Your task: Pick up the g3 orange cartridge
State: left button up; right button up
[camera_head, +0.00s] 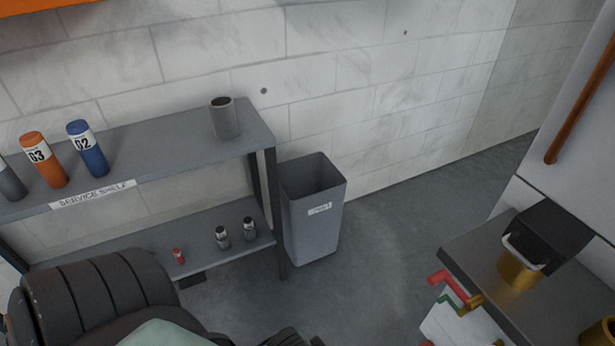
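The G3 orange cartridge (43,160) stands upright on the top of the service shelf (165,157), toward its left end. It is an orange cylinder with a white label band. No gripper touches it. The blue cartridge labelled G2 (88,149) stands just to its right, with a small gap. A grey cartridge (9,181) stands to its left, cut off by the picture edge. I cannot make out either of my grippers in this view.
A grey open cup (224,118) stands at the shelf's right end. Several small bottles (222,237) stand on the lower shelf. A grey bin (314,222) is right of the shelf. A metal bench (470,255) is at the right. The floor (390,255) between is clear.

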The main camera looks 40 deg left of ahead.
aim_at(33, 144)
jog(key=u, duration=0.45)
jog(key=j+u, duration=0.1)
jog(key=u, duration=0.85)
jog(key=j+u, duration=0.1)
jog(key=u, duration=1.25)
jog(key=i+j, duration=0.05)
